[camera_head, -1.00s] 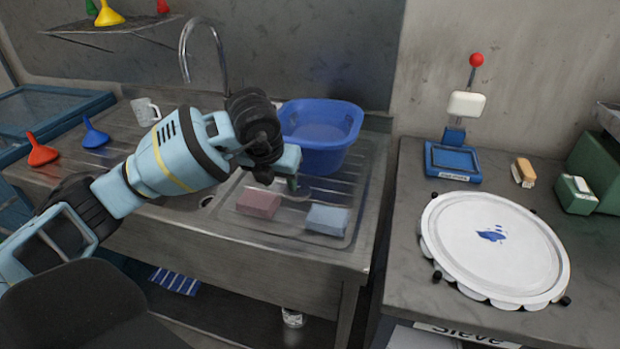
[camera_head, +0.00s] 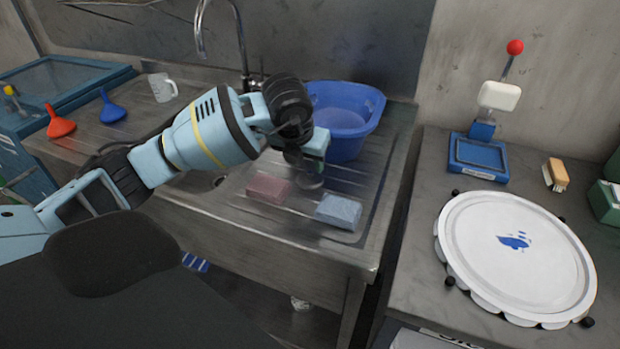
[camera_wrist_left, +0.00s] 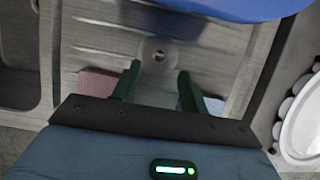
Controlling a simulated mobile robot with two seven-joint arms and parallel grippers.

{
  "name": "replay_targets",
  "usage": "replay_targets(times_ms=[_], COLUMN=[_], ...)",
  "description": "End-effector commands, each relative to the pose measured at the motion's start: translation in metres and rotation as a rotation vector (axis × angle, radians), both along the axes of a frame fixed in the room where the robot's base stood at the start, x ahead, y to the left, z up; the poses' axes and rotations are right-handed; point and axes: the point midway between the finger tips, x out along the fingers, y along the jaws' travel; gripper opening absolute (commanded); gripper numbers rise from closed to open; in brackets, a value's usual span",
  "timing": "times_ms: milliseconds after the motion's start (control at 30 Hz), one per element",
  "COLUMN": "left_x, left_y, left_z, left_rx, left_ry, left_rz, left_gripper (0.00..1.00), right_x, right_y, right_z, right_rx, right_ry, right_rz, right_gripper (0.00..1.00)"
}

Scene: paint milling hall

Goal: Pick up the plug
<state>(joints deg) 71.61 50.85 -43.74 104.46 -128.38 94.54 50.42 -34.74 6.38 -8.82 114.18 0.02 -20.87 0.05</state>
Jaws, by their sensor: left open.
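A small round grey disc with a dark centre, which looks like the plug (camera_wrist_left: 159,53), lies on the ribbed steel drainboard in the left wrist view. In the head view a round grey shape, probably the same plug (camera_head: 310,182), shows just under my left gripper (camera_head: 306,166), partly hidden by it. In the wrist view my left gripper (camera_wrist_left: 158,78) has its two green fingers apart with nothing between them. The plug appears beyond the fingertips, roughly centred between them. My right gripper is in neither view.
A pink sponge (camera_head: 268,189) and a blue sponge (camera_head: 338,212) lie on the drainboard close to the gripper. A blue tub (camera_head: 345,145) stands just behind. The tap (camera_head: 243,45) rises at the back. A white round sieve (camera_head: 515,260) lies on the right counter.

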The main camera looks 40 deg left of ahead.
Motion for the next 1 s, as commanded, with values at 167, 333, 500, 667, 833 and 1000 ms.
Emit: replay_targets(times_ms=[167,333,500,667,833,1000], left_x=[0.012,0.019,0.021,0.021,0.021,0.021], left_y=[0.005,0.007,0.008,0.007,0.007,0.007], left_z=[-0.021,-0.040,-0.044,-0.043,-0.043,-0.043], left_rx=[0.000,0.000,0.001,0.000,0.000,0.000], left_ry=[0.002,0.002,0.000,0.000,0.000,0.000], left_rz=[0.002,0.000,-0.001,-0.001,-0.001,-0.001], left_gripper=[0.44,0.44,0.44,0.41,0.19,0.00], right_x=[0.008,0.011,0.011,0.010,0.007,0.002], right_y=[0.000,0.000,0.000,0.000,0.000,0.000], right_z=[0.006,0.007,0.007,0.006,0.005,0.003], right_rx=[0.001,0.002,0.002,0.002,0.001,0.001], right_ry=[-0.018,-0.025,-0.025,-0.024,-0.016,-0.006], right_rz=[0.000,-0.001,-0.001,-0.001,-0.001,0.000], right_gripper=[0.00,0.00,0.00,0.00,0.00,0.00])
